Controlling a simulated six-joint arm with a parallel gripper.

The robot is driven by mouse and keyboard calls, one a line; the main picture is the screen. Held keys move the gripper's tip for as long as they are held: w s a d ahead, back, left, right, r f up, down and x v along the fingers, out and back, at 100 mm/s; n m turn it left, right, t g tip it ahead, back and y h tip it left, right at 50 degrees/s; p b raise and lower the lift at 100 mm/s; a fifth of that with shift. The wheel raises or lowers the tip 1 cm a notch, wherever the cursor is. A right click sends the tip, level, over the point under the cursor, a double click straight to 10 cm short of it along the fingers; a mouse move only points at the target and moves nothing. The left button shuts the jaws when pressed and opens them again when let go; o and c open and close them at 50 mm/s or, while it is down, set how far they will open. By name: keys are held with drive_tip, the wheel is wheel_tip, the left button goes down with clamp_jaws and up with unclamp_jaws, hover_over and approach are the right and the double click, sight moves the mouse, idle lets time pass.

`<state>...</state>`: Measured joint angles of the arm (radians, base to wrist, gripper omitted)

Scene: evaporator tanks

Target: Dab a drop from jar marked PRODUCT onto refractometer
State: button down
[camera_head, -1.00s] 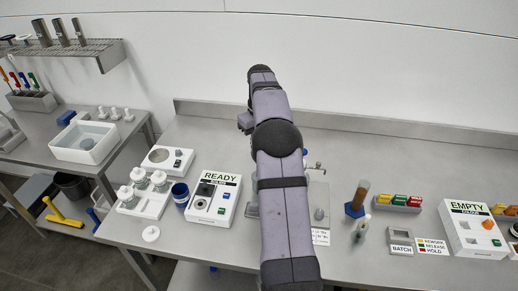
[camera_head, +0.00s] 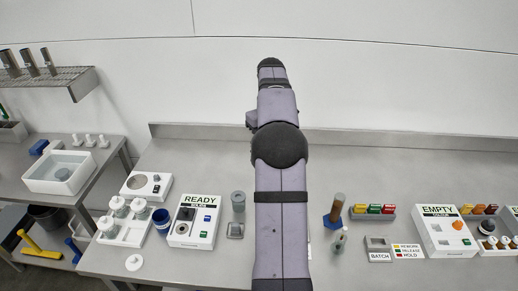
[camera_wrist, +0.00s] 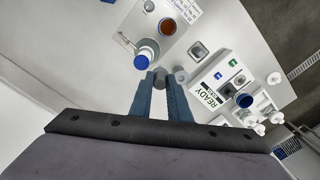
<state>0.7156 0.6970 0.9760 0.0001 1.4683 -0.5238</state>
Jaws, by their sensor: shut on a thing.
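My gripper (camera_wrist: 164,92) points away from the wrist camera, its two blue-grey fingers shut on a small grey rounded piece (camera_wrist: 159,79). What hangs below that piece is hidden. In the head view my arm hides the gripper. A white box marked READY and BRIX (camera_head: 195,221), apparently the refractometer, stands left of my arm; it also shows right of my fingers in the wrist view (camera_wrist: 217,82). I cannot read PRODUCT on any jar.
A grey cylinder (camera_head: 238,201) stands beside the READY box. A blue cup (camera_head: 162,221) and a rack of white-lidded jars (camera_head: 122,225) are farther left. A brown tube (camera_head: 337,207) stands right of my arm.

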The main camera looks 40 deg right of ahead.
drive_tip(key=s+a+f+n, duration=0.2)
drive_tip(key=s+f, duration=0.5)
drive_tip(key=shift+s+a+p, duration=0.3)
drive_tip(key=shift+a+p, duration=0.05)
drive_tip(key=shift+p, duration=0.1)
idle(0.4)
wheel_tip(320, 180, down, 10)
drive_tip(key=b, duration=0.5)
drive_tip(key=shift+f, duration=0.15)
idle(0.7)
idle(1.1)
